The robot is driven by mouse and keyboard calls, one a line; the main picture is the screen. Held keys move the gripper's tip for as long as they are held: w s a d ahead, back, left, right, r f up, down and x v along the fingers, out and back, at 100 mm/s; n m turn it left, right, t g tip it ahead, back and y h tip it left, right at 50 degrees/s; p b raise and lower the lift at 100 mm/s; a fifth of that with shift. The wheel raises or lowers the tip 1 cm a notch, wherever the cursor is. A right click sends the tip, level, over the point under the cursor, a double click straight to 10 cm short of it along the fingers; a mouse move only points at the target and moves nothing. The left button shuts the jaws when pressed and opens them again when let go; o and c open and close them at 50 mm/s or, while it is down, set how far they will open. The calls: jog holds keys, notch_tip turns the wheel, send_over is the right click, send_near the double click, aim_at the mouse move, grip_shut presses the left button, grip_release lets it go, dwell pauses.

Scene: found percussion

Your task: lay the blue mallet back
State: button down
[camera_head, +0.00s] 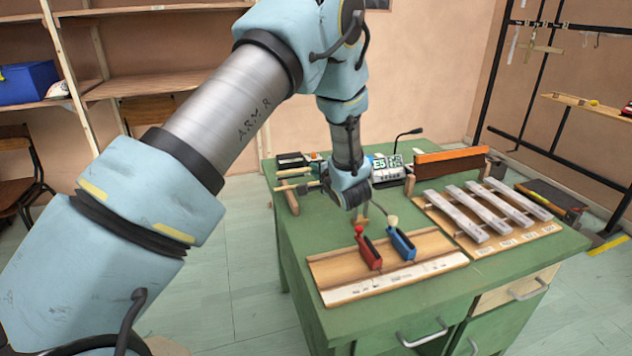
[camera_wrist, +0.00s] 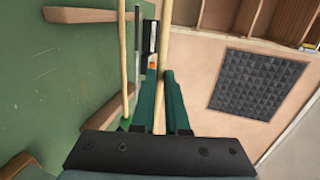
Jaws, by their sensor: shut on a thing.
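My gripper (camera_wrist: 159,88) is shut on a slim pale wooden stick (camera_wrist: 162,50), which runs between its dark green fingers in the wrist view. The stick's head does not show, so I cannot confirm its blue colour. A second pale stick with a green end (camera_wrist: 124,122) lies alongside, apart from the held one. Two wooden rest pieces (camera_wrist: 95,16) (camera_wrist: 98,119) stand on the green table beside the sticks. In the head view the rest (camera_head: 290,199) is at the table's left side, just left of my wrist. My wrist partly hides this area.
On the green table (camera_head: 300,235) a wooden board (camera_head: 330,268) bears a red block (camera_head: 369,251) and a blue block (camera_head: 401,243). Metal bars (camera_head: 490,209) lie at right. A display device (camera_head: 388,168) and a brown panel (camera_head: 450,162) stand behind. The table's front-left strip is clear.

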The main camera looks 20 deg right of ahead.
notch_tip(320, 180, down, 2)
jog(key=shift+f, duration=0.1)
dwell(0.5)
jog(key=shift+f+b, duration=1.4)
jog(key=shift+f, duration=1.75)
jog(key=shift+f, duration=0.3)
jog(key=c, duration=0.8)
grip_release()
jog(key=shift+c, duration=0.2)
jog(key=shift+s, duration=0.15)
jog(key=b+v, duration=0.1)
jog(key=v, duration=0.9)
jog(key=shift+s+r+b, duration=0.15)
jog(key=shift+s+b, duration=0.15)
jog(key=shift+b, duration=0.1)
